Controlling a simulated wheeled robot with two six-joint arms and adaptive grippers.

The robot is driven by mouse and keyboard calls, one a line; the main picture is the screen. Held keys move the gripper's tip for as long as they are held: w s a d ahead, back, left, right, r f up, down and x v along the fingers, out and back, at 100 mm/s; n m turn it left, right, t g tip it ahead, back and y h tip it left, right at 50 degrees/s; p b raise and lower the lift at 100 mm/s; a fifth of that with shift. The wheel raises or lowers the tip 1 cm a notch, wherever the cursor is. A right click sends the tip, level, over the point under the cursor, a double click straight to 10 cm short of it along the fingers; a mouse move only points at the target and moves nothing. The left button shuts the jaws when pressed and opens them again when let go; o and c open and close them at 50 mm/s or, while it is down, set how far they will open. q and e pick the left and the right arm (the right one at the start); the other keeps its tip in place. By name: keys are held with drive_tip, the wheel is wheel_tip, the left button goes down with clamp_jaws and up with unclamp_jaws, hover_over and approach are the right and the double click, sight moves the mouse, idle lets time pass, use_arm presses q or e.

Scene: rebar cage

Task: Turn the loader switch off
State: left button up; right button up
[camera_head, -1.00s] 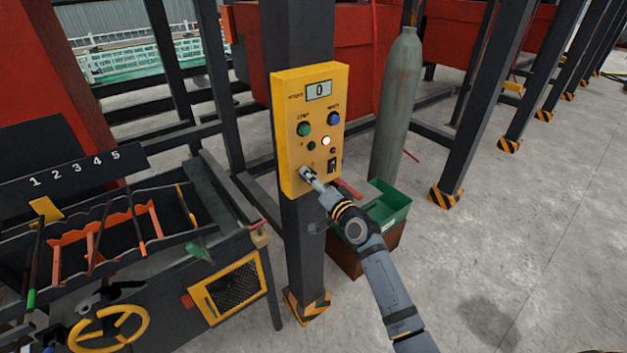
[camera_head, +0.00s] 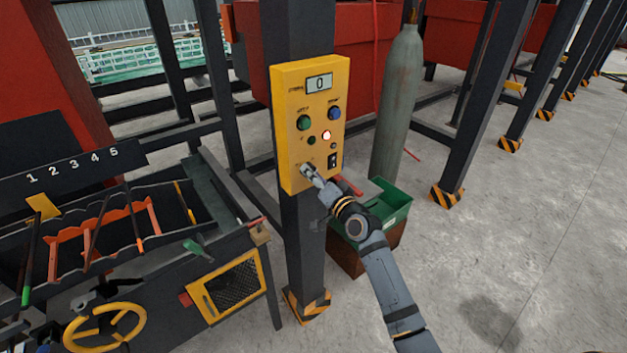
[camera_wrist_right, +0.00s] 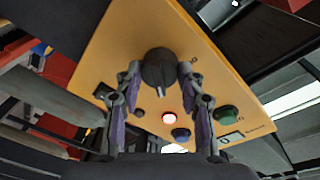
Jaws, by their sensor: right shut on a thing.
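The yellow control panel (camera_head: 290,130) is on a dark post in the head view. My right gripper (camera_head: 309,172) is at its lower left corner. In the right wrist view, a black rotary knob (camera_wrist_right: 158,70) with a pale pointer line sits between the two fingers of that gripper (camera_wrist_right: 158,76). The fingers are shut on the knob. In the head view the gripper hides most of the knob, and its label cannot be read. My left gripper is not in view.
The panel also carries a display reading 0 (camera_head: 320,83), a green button (camera_head: 304,122), a blue button (camera_head: 334,113), a lit lamp (camera_head: 326,135) and a black rocker switch (camera_head: 332,160). A green bin (camera_head: 393,200) and a gas cylinder (camera_head: 398,100) stand close by on the right.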

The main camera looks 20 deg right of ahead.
drive_tip(key=shift+d+f+n+y+b, duration=0.1)
drive_tip(key=shift+n+y+b, duration=0.45)
drive_tip(key=shift+n+b, duration=4.25)
drive_tip(key=shift+f+n+y+b, duration=0.1)
drive_tip(key=shift+n+y+b, duration=0.45)
drive_tip(key=shift+n+b, duration=4.25)
drive_tip(key=shift+m+b, duration=0.6)
drive_tip(key=shift+b, duration=0.15)
drive_tip(key=o, duration=1.2)
drive_tip(key=shift+c, duration=0.2)
